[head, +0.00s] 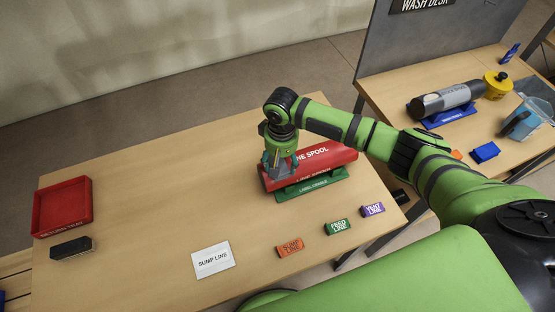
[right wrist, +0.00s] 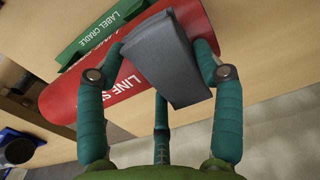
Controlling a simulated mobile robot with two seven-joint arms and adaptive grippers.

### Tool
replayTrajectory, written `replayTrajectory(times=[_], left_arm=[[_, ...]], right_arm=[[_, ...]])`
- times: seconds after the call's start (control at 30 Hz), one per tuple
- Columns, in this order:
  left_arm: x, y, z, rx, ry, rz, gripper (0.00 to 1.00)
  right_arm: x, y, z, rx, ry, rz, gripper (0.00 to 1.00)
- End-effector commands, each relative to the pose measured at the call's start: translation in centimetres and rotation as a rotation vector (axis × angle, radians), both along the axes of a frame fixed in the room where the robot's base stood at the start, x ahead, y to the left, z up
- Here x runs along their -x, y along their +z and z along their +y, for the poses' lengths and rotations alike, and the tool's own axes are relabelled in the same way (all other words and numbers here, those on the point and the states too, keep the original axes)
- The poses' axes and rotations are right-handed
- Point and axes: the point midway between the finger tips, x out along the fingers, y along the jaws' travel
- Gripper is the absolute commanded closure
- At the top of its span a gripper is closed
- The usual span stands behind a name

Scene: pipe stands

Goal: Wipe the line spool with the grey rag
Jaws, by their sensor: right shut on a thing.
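The line spool is a red cylinder (head: 333,157) with white lettering. It lies in the green label cradle (head: 312,189) on the near table, and it also shows in the right wrist view (right wrist: 128,77). My right gripper (head: 280,165) is over the spool's left end, pointing down. It is shut on the grey rag (right wrist: 170,62), a folded cloth held between the teal fingers. The rag lies over or against the red surface; I cannot tell how firmly they touch. The gripper hides part of the spool's lettering. My left gripper is not in view.
On the near table are a red tray (head: 88,206), a black block (head: 72,248), a white SUMP LINE card (head: 213,260), and orange (head: 290,248), green (head: 338,227) and purple (head: 372,210) labels. The wash desk (head: 400,78) at right holds a grey cylinder (head: 447,98). The near table's middle left is clear.

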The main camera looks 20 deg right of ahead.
Motion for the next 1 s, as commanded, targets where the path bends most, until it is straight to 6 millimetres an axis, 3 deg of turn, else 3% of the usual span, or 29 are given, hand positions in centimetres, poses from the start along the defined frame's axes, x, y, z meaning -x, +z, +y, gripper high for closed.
replayTrajectory(times=[0.2, 0.57, 1.0], left_arm=[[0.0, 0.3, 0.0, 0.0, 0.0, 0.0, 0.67], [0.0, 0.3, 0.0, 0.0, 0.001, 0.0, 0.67], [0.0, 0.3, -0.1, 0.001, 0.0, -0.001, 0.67]], right_arm=[[0.1, -0.1, -1.4, 0.001, -0.001, 0.002, 0.82], [0.1, 0.0, -1.4, 0.001, 0.0, 0.001, 0.82], [0.0, 2.0, -1.3, -0.001, 0.0, 0.0, 0.82]])
